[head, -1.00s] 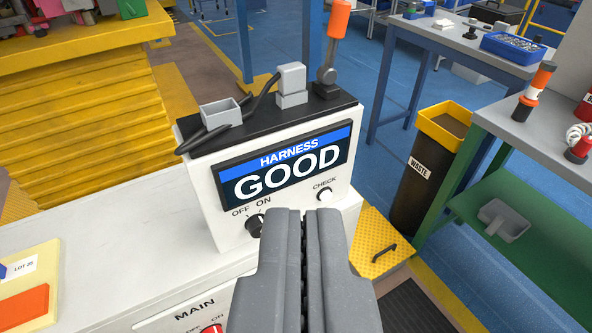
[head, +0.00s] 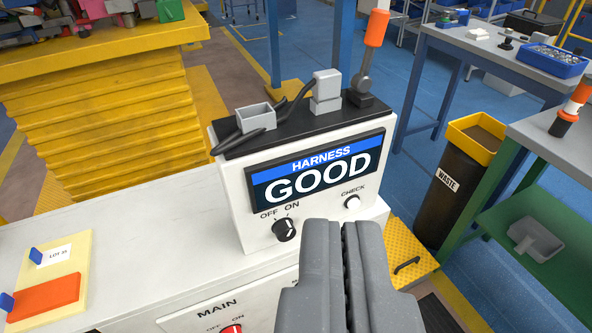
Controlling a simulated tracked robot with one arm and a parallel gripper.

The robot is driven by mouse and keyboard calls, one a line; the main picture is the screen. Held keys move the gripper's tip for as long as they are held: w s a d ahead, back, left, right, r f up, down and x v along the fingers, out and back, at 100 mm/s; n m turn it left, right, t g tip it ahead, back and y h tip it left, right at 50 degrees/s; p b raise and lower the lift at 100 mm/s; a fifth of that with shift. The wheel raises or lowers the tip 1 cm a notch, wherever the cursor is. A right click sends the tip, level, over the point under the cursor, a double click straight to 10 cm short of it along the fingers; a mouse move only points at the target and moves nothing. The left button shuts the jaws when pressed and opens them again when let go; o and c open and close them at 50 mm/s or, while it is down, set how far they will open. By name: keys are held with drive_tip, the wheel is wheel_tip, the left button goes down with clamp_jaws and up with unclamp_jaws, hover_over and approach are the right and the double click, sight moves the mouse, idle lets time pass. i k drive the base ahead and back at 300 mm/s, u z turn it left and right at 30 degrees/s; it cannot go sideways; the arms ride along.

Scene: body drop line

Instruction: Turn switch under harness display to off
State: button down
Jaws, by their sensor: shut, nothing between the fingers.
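The harness display (head: 318,173) is a dark screen reading "HARNESS GOOD" on the front of a white box (head: 235,190). Below its left part is a black rotary switch (head: 285,230) with the labels OFF at left and ON at right. The switch's white mark appears to point up toward ON. A white CHECK button (head: 352,202) sits to the right. My gripper (head: 342,226) is shut and empty. In the picture its tips are to the right of the switch and just below the box front, apart from the switch as far as I can see.
A MAIN panel with a red switch (head: 232,328) is below the bench top (head: 150,225), partly cut off. An orange-topped lever (head: 376,30) and grey connector blocks stand on the box. A waste bin (head: 455,175) stands at right.

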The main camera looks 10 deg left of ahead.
sight(284, 231)
drive_tip(key=z, duration=0.7)
drive_tip(key=k, duration=0.45)
drive_tip(key=u, duration=0.65)
